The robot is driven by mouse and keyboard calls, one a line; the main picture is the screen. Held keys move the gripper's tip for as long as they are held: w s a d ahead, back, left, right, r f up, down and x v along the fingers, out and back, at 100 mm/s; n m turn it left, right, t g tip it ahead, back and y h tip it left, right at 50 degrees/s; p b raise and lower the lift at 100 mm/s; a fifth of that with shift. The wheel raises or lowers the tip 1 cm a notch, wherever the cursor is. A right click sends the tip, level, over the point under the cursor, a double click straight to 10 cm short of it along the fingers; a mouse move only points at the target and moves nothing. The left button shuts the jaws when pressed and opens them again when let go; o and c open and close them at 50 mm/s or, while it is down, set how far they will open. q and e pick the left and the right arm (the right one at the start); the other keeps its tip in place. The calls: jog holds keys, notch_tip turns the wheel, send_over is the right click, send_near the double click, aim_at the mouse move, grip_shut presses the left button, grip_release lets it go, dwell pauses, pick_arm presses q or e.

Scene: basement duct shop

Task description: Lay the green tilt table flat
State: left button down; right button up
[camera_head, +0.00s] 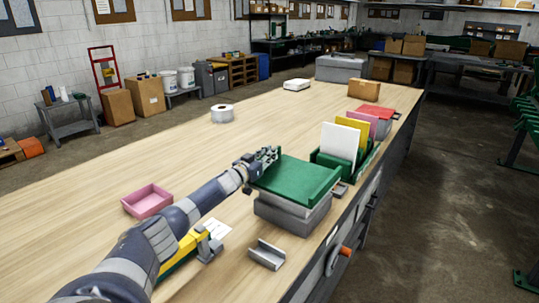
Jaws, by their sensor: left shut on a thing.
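The green tilt table (297,180) has a flat green top above a stacked grey base (290,213), near the right edge of the workbench. Its top looks slightly tilted, but the exact angle is hard to tell. My left gripper (268,158) is at the top's far left corner, shut on the edge of the green tilt table. The fingers are small in the picture and the exact contact is partly hidden. My right gripper is not in view.
A green rack (330,160) with upright white and yellow panels stands just behind the table. A grey channel piece (267,254) lies in front. A pink tray (147,200) and a yellow item (184,249) lie near my left arm. The bench's middle is clear around a white roll (222,114).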

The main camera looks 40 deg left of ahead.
pick_arm(q)
jog(key=shift+s+f+g, duration=0.15)
jog(key=shift+f+g, duration=0.15)
jog(key=shift+f, duration=0.7)
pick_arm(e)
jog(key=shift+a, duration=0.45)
pick_arm(q)
jog(key=c, duration=1.6)
grip_release()
jog(key=shift+a, duration=0.35)
jog(key=shift+d+r, duration=0.2)
jog(key=shift+r, duration=0.1)
jog(key=shift+s+f, duration=0.2)
jog(key=shift+s, duration=0.65)
jog(key=s+d, duration=0.1)
jog(key=s, duration=0.9)
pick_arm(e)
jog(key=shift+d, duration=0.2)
